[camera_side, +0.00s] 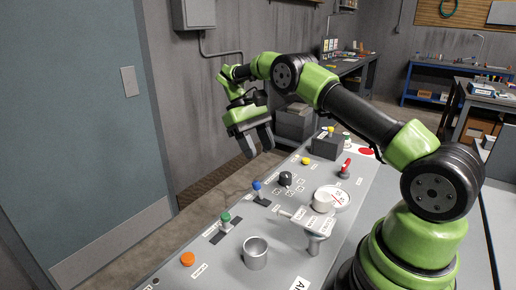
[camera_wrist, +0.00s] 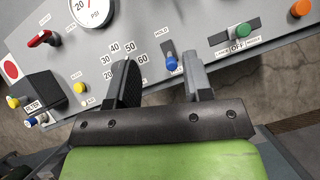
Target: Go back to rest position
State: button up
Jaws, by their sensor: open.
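My gripper (camera_side: 258,141) is held in the air at the far edge of the grey control panel (camera_side: 217,262) in the side view. Its fingers point down and hold nothing. In the wrist view the two fingers of my gripper (camera_wrist: 162,84) stand apart over the panel, with the blue lever (camera_wrist: 172,62) showing between and beyond them. The left finger covers part of the numbered dial area. The green arm is stretched across the panel from its base at the right.
The panel carries a green lever (camera_side: 225,222), an orange button (camera_side: 188,259), a red lever (camera_side: 345,168), a gauge (camera_side: 338,197) and a dark box (camera_side: 327,146). A metal cup (camera_side: 256,252) stands near the front. A blue-grey door (camera_side: 80,120) is at the left.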

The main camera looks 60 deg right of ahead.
jog(key=s+a+r+n+t+h, duration=0.1)
jog(key=s+a+r+t, duration=0.2)
jog(key=r, duration=0.4)
jog(key=s+a+r+t, duration=0.3)
jog(key=a+r, duration=0.1)
jog(key=r, duration=0.4)
jog(key=s+a+m+t+y, duration=0.1)
jog(key=s+a+t, duration=0.2)
jog(key=s, duration=0.3)
jog(key=s+a+t, duration=0.3)
jog(key=s+t, duration=0.1)
jog(key=s, duration=0.3)
jog(key=shift+s+a+r+m+t+y, duration=0.2)
jog(key=shift+r+m+t+y, duration=0.05)
jog(key=shift+m+t+y, duration=0.15)
